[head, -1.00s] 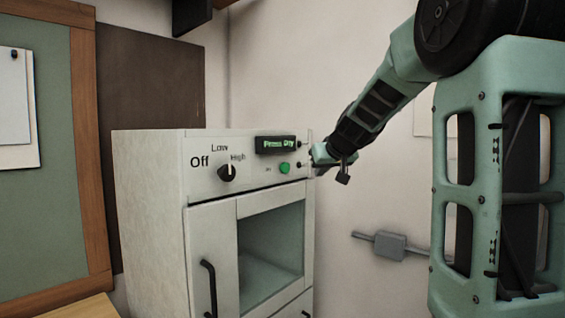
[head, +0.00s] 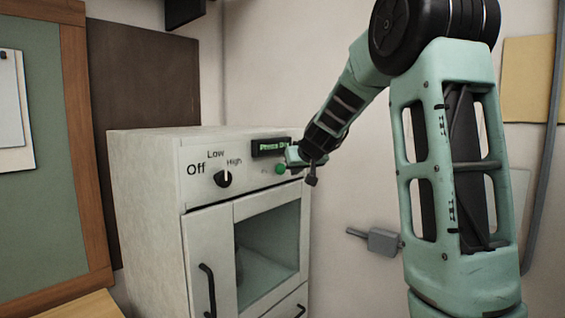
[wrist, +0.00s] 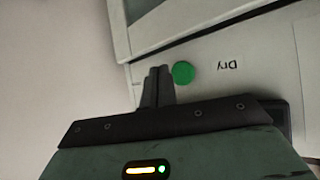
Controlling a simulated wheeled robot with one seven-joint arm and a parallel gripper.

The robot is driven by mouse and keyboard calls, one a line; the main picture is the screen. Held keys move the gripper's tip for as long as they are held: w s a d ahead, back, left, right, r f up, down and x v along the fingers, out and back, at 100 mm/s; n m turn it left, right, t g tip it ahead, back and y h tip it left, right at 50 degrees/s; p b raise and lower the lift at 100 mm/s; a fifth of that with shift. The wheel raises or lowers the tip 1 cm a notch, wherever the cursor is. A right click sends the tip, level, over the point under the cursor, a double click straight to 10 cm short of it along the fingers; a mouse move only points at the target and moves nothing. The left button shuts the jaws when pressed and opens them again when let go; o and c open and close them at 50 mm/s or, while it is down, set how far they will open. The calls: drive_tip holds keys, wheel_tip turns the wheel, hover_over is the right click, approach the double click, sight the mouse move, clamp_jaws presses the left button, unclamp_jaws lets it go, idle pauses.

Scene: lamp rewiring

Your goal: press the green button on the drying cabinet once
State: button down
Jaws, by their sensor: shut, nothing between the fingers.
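The drying cabinet (head: 145,215) is a pale box with a control panel along its top front. The green button (head: 280,169) sits on the panel's right part, below a small dark display with green letters (head: 270,147). My gripper (head: 289,164) is at the panel's right end, close to the button. In the wrist view its shut, empty fingertips (wrist: 159,72) are just left of the button. I cannot tell whether they touch the panel.
A black knob (head: 223,178) with Off, Low and High marks is on the panel's left. The cabinet door has a dark handle (head: 208,290) and a window. A grey box (head: 383,242) is on the wall to the right.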

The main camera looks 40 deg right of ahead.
drive_tip(key=shift+w+p, duration=0.3)
drive_tip(key=shift+w, duration=0.55)
drive_tip(key=shift+w+a, duration=0.1)
idle(1.4)
drive_tip(key=shift+w, duration=0.35)
drive_tip(key=shift+w+p, duration=0.45)
idle(0.7)
drive_tip(key=shift+s+f, duration=0.1)
drive_tip(key=shift+s, duration=0.05)
drive_tip(key=shift+s+b, duration=0.75)
drive_tip(key=shift+b, duration=0.1)
